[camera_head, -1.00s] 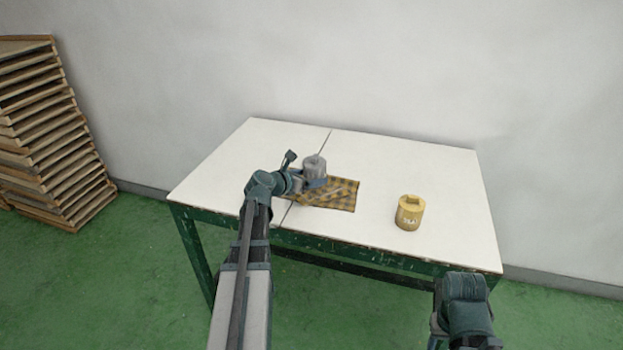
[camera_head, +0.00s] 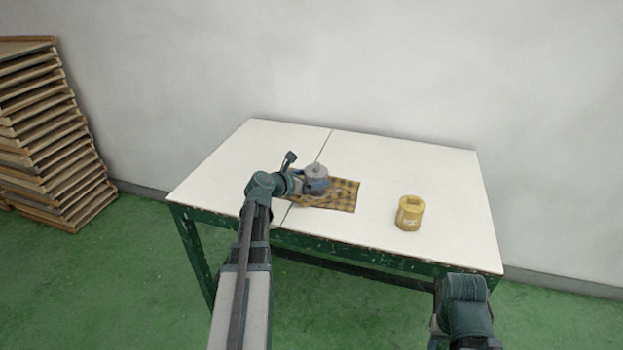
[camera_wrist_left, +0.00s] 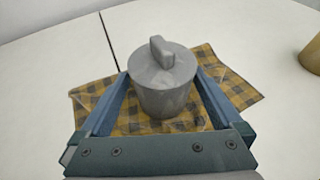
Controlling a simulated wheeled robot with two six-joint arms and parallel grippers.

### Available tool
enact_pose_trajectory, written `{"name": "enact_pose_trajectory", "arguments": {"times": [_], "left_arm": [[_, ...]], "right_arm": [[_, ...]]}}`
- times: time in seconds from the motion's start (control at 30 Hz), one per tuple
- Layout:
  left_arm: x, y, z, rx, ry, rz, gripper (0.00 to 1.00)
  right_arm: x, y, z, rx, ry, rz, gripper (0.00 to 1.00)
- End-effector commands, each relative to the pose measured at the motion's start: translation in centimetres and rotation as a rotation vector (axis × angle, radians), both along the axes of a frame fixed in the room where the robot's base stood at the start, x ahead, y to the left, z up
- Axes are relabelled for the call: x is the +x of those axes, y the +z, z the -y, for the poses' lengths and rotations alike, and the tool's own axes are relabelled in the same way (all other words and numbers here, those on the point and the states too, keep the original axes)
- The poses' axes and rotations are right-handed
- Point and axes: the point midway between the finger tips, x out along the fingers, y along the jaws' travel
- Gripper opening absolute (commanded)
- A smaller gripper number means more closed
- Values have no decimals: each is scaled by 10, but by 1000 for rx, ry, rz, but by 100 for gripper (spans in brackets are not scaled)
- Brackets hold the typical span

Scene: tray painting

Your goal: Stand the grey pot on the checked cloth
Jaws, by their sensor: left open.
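The grey pot (camera_head: 316,170), lidded with a raised knob, is upright at the checked cloth's far left part. In the left wrist view the grey pot (camera_wrist_left: 164,82) has yellow and dark checks around its base and appears to rest on the cloth. The checked cloth (camera_head: 345,195) lies on the table, its left part hidden by my arm. My left gripper (camera_head: 317,186) is open around the pot, one finger on each side, with gaps visible beside the pot in the left wrist view. My right arm shows at lower right, its gripper out of view.
A yellow pot (camera_head: 409,214) stands on the white table (camera_head: 440,180), right of the cloth. The table's right and back areas are clear. A wooden rack (camera_head: 50,130) stands on the floor at left, and a wall rises behind the table.

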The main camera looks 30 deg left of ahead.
Motion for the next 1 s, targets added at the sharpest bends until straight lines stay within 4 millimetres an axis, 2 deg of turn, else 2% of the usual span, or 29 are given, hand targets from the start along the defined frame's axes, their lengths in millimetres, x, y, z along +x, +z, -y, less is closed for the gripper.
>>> {"name": "enact_pose_trajectory", "arguments": {"times": [0.03, 0.3, 0.5, 0.7, 1.0], "left_arm": [[-7, 10, 0, 0, 2, 0, 100], [-64, 32, -9, 1, 4, 0, 100], [-94, 44, -14, 1, 2, 0, 100], [-108, 48, -17, -1, 1, 0, 100], [-110, 48, -17, 0, 0, 0, 100]], "right_arm": [[0, 10, 0, 0, 0, 0, 50], [0, 32, 0, 0, 0, 0, 50], [0, 44, 0, 0, 0, 0, 50], [0, 48, 0, 0, 0, 0, 50], [0, 48, 0, 0, 0, 0, 50]]}}
